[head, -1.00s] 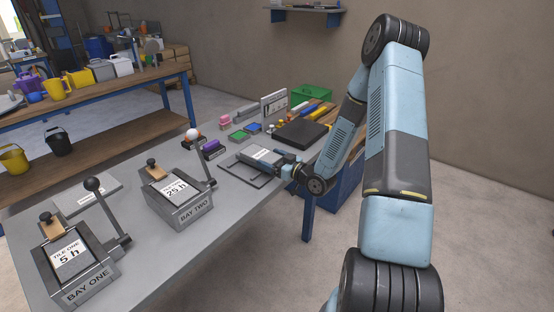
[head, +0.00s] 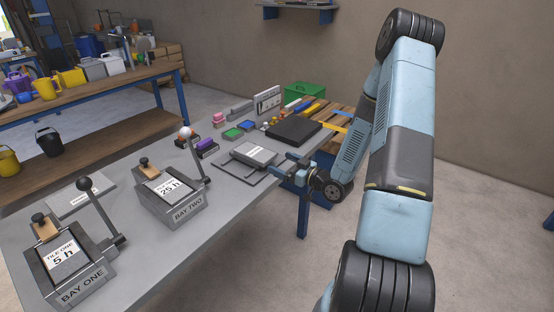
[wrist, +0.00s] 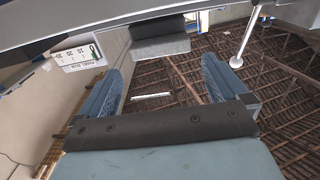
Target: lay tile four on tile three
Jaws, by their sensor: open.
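A grey slab (head: 254,153) with a small white label lies flat on a dark-edged plate (head: 236,168) on the bench. I cannot tell whether it is one tile or two stacked, and I cannot read its label. My gripper (head: 284,164) is just right of the slab, open and empty. In the wrist view my spread fingers (wrist: 165,66) have nothing between them, and a grey block (wrist: 160,42), probably the slab's end, sits beyond the tips.
Bay one (head: 82,285), holding tile one, and bay two (head: 187,212), with a 25 h card, stand at left with upright levers. A black slab (head: 294,131), coloured blocks and a green box (head: 309,91) are behind. A panel sign shows in the wrist view (wrist: 80,57).

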